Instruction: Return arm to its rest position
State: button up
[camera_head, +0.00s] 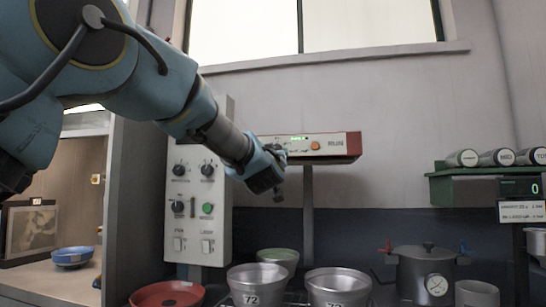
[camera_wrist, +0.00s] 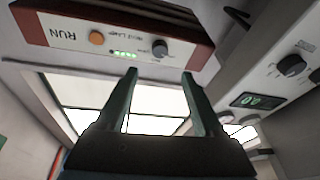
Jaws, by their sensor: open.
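My gripper (camera_head: 268,182) is raised in the air above the metal pans, in front of the wall. In the wrist view, my gripper (camera_wrist: 160,78) has its two fingers spread apart with nothing between them. A metal pan marked 72 (camera_head: 257,285) and a second metal pan (camera_head: 338,288) stand below it. A green bowl (camera_head: 278,256) sits behind them, and a red bowl (camera_head: 167,294) is at the lower left. A red-ended box marked RUN (camera_head: 333,147) is behind and to the right of my gripper.
A white control panel (camera_head: 197,215) with knobs stands left of my gripper. A grey lidded pot with a gauge (camera_head: 424,272) is at the right. A green shelf (camera_head: 470,186) holds several cylinders. A blue bowl (camera_head: 72,256) sits in the left cabinet.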

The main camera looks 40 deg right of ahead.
jog(key=shift+w, duration=0.1)
jog(key=w+a+f+g+y+p, duration=0.2)
jog(key=w+a+f+y, duration=0.3)
jog(key=w+a+f, duration=0.75)
jog(key=w+a+f+n+g+y+p, duration=0.1)
jog(key=w+a+f+y, duration=0.1)
jog(key=a+f, duration=0.45)
jog(key=w+a+f+n+g+y+p, duration=0.15)
jog(key=a+f, duration=0.25)
jog(key=a, duration=0.5)
jog(key=s+a+f+n+g+y, duration=0.1)
jog(key=s+a+f+y, duration=0.15)
jog(key=a, duration=0.45)
jog(key=s+a+f+g+y+p, duration=0.1)
jog(key=a+f, duration=0.3)
jog(key=a, duration=0.2)
jog(key=s+a+f+n+g+y, duration=0.1)
jog(key=s+a+f+y, duration=0.1)
jog(key=a+f, duration=0.35)
jog(key=s+a+f+n+g+y+p, duration=0.1)
jog(key=s+a+g, duration=0.1)
jog(key=s+a, duration=0.4)
jog(key=s+a+f+n+g+y, duration=0.1)
jog(key=s+a+f+g, duration=0.1)
jog(key=s+a, duration=0.4)
jog(key=shift+s+a+f+p, duration=0.25)
jog(key=shift+a+p, duration=0.1)
jog(key=shift+a, duration=0.9)
